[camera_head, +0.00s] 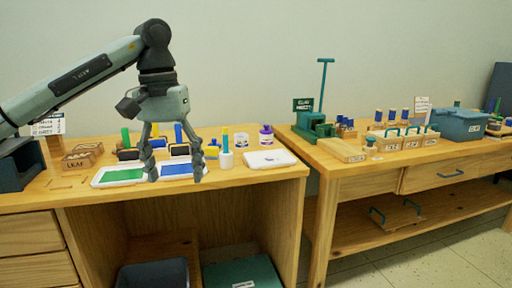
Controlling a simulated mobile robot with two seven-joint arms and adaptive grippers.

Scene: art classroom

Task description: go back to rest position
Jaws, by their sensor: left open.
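My left gripper (176,172) comes in from the left and hangs pointing down over the left table (235,180). Its fingers are spread apart with nothing between them. Behind and below the fingers lie a white tray with a green pad (122,175) and a white tray with a blue pad (180,170). The fingers partly cover both trays, and I cannot tell how far above them the fingertips are. My right gripper is not in view.
The right table (345,170) holds a green press (312,122) and a blue bin (460,124).

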